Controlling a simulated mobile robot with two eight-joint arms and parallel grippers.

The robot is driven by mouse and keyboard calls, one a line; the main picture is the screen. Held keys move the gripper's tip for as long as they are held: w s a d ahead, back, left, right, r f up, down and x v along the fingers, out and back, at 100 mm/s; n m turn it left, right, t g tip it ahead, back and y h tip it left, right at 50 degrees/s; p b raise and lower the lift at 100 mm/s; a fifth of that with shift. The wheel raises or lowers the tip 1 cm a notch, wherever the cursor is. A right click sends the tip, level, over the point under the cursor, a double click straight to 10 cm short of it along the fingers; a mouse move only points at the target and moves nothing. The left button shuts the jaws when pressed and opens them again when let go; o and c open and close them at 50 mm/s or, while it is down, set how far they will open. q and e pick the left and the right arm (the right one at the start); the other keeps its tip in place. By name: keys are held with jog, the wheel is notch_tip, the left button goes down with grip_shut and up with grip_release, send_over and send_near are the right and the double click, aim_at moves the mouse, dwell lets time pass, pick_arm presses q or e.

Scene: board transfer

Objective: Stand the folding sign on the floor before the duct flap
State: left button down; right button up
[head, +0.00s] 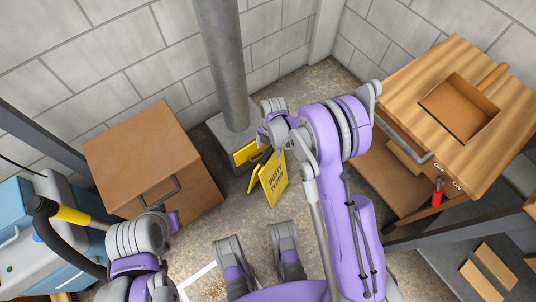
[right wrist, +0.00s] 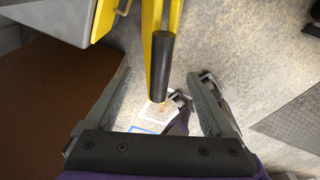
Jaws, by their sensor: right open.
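The yellow folding sign, marked "DUSTY FLOOR" (head: 272,182), stands on the floor beside the duct's grey base, its two panels slightly spread. A yellow flap (head: 244,152) on that base is just behind the sign and partly hidden by my right gripper (head: 268,151). In the right wrist view, the right gripper (right wrist: 158,82) is open. The sign's black top grip (right wrist: 161,65) appears between its fingers, apparently untouched. The yellow flap (right wrist: 103,20) is at upper left there. My left arm shows at lower left in the head view, but I cannot make out its gripper fingers.
A round metal duct (head: 220,60) rises by the wall. A brown cabinet (head: 145,160) stands left of it, and a wooden bench (head: 440,80) with a recessed top stands right. A blue machine with a hose (head: 75,216) is at far left. Some floor shows around the sign.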

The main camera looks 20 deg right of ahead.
jog(key=r, duration=0.4)
jog(key=shift+w+d+r+p, duration=0.15)
jog(key=shift+d+r+p, duration=0.1)
jog(key=shift+p, duration=0.1)
jog(key=shift+r, duration=0.3)
jog(key=s+d+r+m+t, duration=0.1)
jog(key=s+r+m, duration=0.45)
jog(key=r, duration=0.25)
jog(key=s+d+r+m+t, duration=0.1)
jog(key=s+r+m+t, duration=0.1)
jog(key=s+r+m, duration=0.4)
jog(key=s+d+r+m+t, duration=0.1)
jog(key=s+r+m, duration=0.2)
jog(key=s+m, duration=0.2)
jog(key=s+d+r+m+t+h, duration=0.1)
jog(key=s+r+m, duration=0.2)
jog(key=s+m, duration=0.3)
jog(key=shift+s+m+t, duration=0.2)
jog(key=shift+m+t, duration=0.1)
jog(key=shift+m, duration=1.65)
jog(key=shift+f, duration=0.1)
